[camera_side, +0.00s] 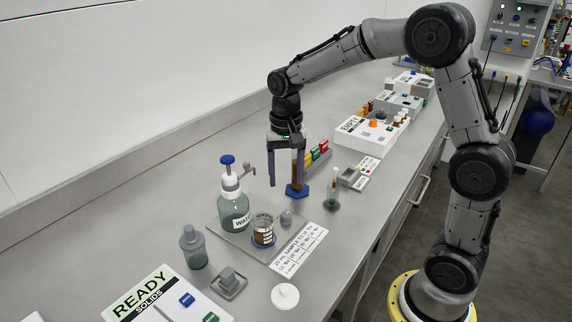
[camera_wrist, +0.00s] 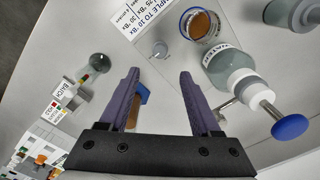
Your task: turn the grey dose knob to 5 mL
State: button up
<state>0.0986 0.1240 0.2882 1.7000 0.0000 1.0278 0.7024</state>
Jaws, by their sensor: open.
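The small grey dose knob (camera_side: 286,217) sits on the grey plate beside the beaker, at the foot of the water bottle (camera_side: 235,210) with its blue pump top. In the wrist view the knob (camera_wrist: 160,50) shows beyond my fingertips, roughly between their lines. My gripper (camera_side: 286,184) is open and points down, behind the knob in the side view and apart from it. It also shows in the wrist view (camera_wrist: 159,74). The knob's setting is too small to read in either view.
A tall cylinder of brown liquid on a blue base (camera_side: 297,191) stands close by my fingers, partly hidden.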

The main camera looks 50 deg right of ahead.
jog(key=shift+r, duration=1.5)
jog(key=s+a+r+n+t, duration=0.2)
jog(key=s+a+r+t, duration=0.1)
jog(key=s+r, duration=0.7)
jog(key=s+f+n+t, duration=0.1)
jog(key=s+f+n, duration=0.1)
jog(key=s, duration=0.4)
jog(key=s+f+n+t, duration=0.1)
jog(key=s+f+n, duration=0.2)
jog(key=s+n, duration=0.2)
jog(key=shift+s+a+f+t, duration=0.2)
jog(key=shift+s+a+t, duration=0.15)
jog(key=shift+s, duration=0.2)
